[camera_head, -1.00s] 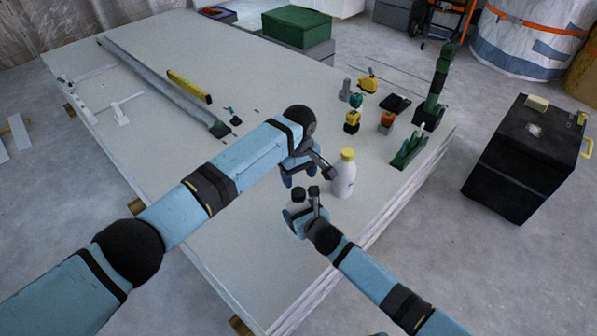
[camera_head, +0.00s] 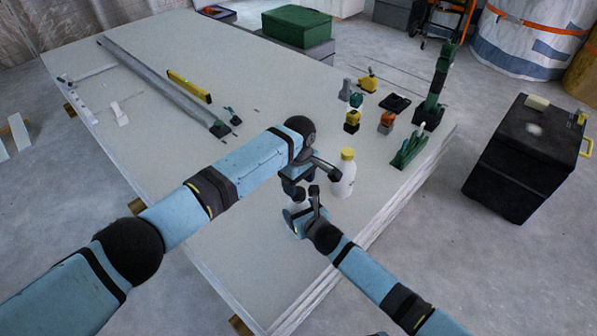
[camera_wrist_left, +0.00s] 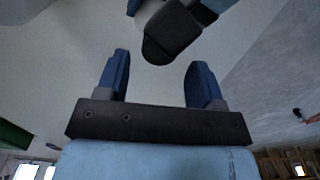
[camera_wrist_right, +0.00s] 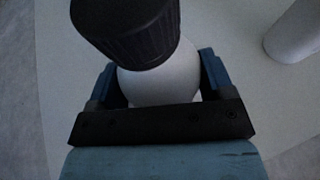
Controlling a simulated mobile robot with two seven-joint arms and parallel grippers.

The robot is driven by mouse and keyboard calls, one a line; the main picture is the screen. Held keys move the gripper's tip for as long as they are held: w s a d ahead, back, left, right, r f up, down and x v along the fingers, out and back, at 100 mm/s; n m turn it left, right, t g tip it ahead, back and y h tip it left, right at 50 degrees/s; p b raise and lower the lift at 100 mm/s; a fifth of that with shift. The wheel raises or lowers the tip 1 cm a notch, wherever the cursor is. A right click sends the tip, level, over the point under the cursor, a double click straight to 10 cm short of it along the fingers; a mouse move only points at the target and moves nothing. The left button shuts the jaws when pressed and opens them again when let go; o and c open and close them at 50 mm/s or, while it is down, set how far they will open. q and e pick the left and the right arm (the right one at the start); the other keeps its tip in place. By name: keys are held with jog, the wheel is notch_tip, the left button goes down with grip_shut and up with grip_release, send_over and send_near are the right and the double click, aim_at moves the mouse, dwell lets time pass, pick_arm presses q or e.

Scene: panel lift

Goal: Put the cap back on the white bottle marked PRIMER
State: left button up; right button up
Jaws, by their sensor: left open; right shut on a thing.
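My right gripper (camera_head: 294,220) is shut on a white bottle (camera_wrist_right: 155,85), which also shows in the head view (camera_head: 299,206). A black ribbed cap (camera_wrist_right: 125,30) is over the bottle's top; I cannot tell whether it is seated. My left gripper (camera_head: 295,188) is open just above it. In the left wrist view the black cap (camera_wrist_left: 172,35) lies beyond the open, empty fingers, roughly between them. Another white bottle (camera_head: 343,178) with a yellow cap (camera_head: 348,154) stands upright to the right. I cannot read PRIMER on either bottle.
The big pale table (camera_head: 240,240) is clear near the front. Yellow and orange tools (camera_head: 352,121), a green tool (camera_head: 409,150) and a green stand (camera_head: 434,95) are farther right. A long rail (camera_head: 160,85) and a yellow level (camera_head: 189,86) lie at the back left.

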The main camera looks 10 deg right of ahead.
aim_at(298, 191)
pick_arm(q)
jog(key=shift+f, duration=1.85)
jog(key=c, duration=0.9)
jog(key=m, duration=0.6)
jog(key=shift+m, duration=0.4)
jog(key=o, duration=1)
